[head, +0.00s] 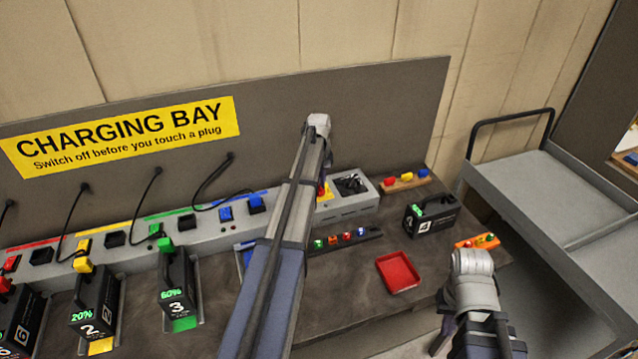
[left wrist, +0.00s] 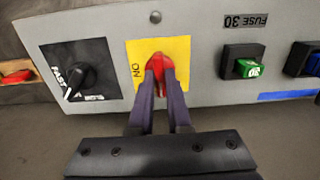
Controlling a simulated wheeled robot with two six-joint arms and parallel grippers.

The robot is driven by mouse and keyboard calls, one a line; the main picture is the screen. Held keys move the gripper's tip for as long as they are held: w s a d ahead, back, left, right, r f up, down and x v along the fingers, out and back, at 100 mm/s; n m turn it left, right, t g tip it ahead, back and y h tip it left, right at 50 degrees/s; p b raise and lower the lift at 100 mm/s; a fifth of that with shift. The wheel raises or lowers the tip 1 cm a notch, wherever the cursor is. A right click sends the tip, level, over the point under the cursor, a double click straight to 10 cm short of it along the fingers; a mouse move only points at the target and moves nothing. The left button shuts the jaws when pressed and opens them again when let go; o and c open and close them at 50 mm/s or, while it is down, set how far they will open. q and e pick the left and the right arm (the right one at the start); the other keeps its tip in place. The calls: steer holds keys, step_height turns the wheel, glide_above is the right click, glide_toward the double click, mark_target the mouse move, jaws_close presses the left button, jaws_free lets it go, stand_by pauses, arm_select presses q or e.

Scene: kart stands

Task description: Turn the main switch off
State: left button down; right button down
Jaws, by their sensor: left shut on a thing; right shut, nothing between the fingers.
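The main switch is a red handle (left wrist: 160,66) on a yellow plate (left wrist: 177,52) marked "ON", upside down in the left wrist view. In the head view the yellow plate (head: 325,196) shows only partly beside my left arm. My left gripper (left wrist: 160,78) is shut on the red handle, with its two dark fingers one on each side of it. In the head view its fingers are hidden behind my arm. My right arm shows at the lower right of the head view, but its fingers do not show.
A dial marked "FAST" (left wrist: 80,75) and a green fuse (left wrist: 246,69) flank the switch plate. Charger packs (head: 95,302) stand at the left. A red tray (head: 398,272), another pack (head: 432,215) and a grey cart (head: 540,190) are to the right.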

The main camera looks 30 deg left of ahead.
stand_by(0.3)
arm_select(q)
steer(key=c, duration=0.9)
jaws_free()
steer(key=shift+o, duration=0.2)
steer(key=shift+r, duration=0.15)
step_height(320, 180, up, 8)
steer(key=p, duration=0.8)
steer(key=shift+f, duration=0.2)
